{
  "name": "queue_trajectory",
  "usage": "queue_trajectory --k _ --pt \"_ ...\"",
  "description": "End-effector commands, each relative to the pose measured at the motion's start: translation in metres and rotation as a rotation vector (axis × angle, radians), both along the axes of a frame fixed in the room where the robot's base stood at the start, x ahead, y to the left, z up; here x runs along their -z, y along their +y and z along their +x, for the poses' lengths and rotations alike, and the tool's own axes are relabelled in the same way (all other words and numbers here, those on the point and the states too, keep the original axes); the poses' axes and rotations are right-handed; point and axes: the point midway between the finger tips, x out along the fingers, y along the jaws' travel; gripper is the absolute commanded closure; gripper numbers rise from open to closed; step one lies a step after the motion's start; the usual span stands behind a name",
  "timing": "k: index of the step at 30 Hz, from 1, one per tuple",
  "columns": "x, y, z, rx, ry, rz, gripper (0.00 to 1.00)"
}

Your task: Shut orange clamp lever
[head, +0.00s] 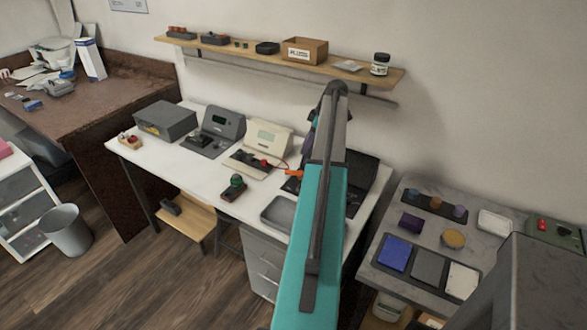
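A small orange piece (294,173), which looks like the clamp lever, shows on the white bench (180,165) just left of my raised arm. It is too small to tell whether it is up or down. A dark device (291,186) lies beside and under it, partly covered by my arm. My teal and dark arm crosses the middle of the picture and bends down behind itself near the wall side of the bench. My gripper is hidden behind the arm, so its state and its distance from the orange piece do not show.
A cream machine (268,138) with a red part and cable stands left of the orange piece. A grey machine (222,123) and grey box (165,118) stand further left. A grey tray (281,212) lies in front. A wooden shelf (225,52) hangs above. A grey side table (410,238) stands right.

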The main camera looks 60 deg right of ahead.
Motion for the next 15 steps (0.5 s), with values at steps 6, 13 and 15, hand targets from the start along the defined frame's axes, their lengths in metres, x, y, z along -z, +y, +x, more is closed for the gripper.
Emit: queue_trajectory --k 6,13,15 --pt "0.009 0.002 0.004 -0.001 0.000 0.001 0.64" --pt "0.032 0.005 0.014 -0.002 0.000 0.001 0.64" --pt "0.040 0.007 0.017 -0.002 0.001 0.002 0.64"
